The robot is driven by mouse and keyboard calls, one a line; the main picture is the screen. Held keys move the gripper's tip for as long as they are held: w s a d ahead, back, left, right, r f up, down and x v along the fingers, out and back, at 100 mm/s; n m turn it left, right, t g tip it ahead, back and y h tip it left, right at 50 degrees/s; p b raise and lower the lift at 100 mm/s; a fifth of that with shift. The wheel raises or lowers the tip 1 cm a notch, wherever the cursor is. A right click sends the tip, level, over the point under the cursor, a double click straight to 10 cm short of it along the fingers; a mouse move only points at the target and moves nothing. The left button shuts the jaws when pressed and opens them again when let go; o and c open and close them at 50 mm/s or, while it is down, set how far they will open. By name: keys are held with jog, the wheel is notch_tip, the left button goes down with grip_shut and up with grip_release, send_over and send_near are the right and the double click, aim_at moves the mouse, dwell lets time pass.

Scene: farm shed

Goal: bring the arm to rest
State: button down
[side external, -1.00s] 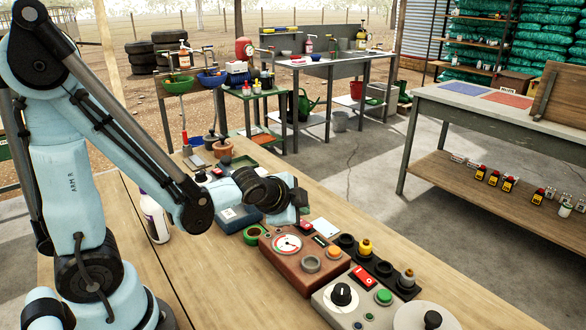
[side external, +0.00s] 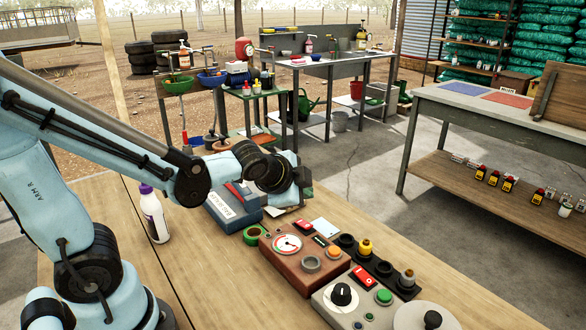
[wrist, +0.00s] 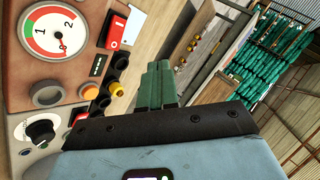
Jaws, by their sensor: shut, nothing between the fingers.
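In the side external view my gripper (side external: 302,190) is at the end of my pale blue arm, above the wooden workbench (side external: 110,222) and just behind the brown gauge box. In the wrist view its green fingers (wrist: 160,80) are shut together with nothing between them. The brown box with a round dial (side external: 287,244) sits upright on the bench; its dial (wrist: 55,33) fills the upper left of the wrist view. My gripper appears apart from the box. My forearm hides part of the bench's far end.
A grey box with a black knob (side external: 341,294) and a black strip of knobs (side external: 384,270) stand at the front right. A blue box (side external: 228,212) lies below my wrist. A white bottle (side external: 153,214) stands near my forearm. The aisle floor (side external: 360,170) is clear.

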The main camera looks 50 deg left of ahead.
jog(key=shift+s, duration=0.1)
